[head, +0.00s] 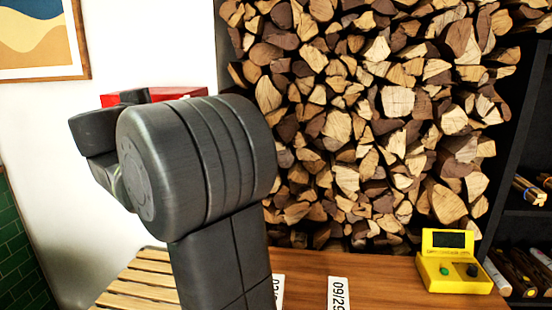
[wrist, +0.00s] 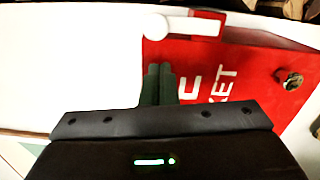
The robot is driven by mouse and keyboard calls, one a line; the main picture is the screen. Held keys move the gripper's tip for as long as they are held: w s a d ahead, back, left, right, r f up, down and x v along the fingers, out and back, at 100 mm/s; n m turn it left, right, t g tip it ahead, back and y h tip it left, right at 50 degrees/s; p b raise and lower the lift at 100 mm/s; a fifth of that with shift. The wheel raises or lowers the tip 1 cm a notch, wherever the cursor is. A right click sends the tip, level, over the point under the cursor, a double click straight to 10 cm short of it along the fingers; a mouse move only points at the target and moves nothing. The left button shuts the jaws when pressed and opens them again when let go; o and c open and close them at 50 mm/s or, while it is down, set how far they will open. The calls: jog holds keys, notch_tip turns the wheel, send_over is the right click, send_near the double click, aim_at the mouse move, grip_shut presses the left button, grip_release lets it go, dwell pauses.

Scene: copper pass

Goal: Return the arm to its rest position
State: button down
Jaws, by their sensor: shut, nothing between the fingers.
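My arm fills the left middle of the head view, raised and bent over the wooden table (head: 310,265). Its end points away toward the wall and is mostly hidden behind the arm's thick round joint. In the wrist view my gripper (wrist: 158,70) shows two dark green fingers side by side, shut, with nothing between them. The fingers are in front of a red case (wrist: 240,65) with white lettering, of which "KET" can be read. I cannot tell whether they touch it. The red case also shows behind my arm in the head view (head: 180,93).
A yellow device (head: 455,270) with a dark screen stands at the table's right. White date labels (head: 339,293) lie at the front. A slatted wooden rack (head: 140,283) is at the left. Stacked firewood (head: 350,120) fills the back; dark shelves (head: 525,150) stand right.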

jog(key=s+a+f+n+b, duration=0.1)
jog(key=s+a, duration=0.5)
jog(key=s, duration=0.4)
jog(key=shift+a+f, duration=0.2)
jog(key=shift+f, duration=0.2)
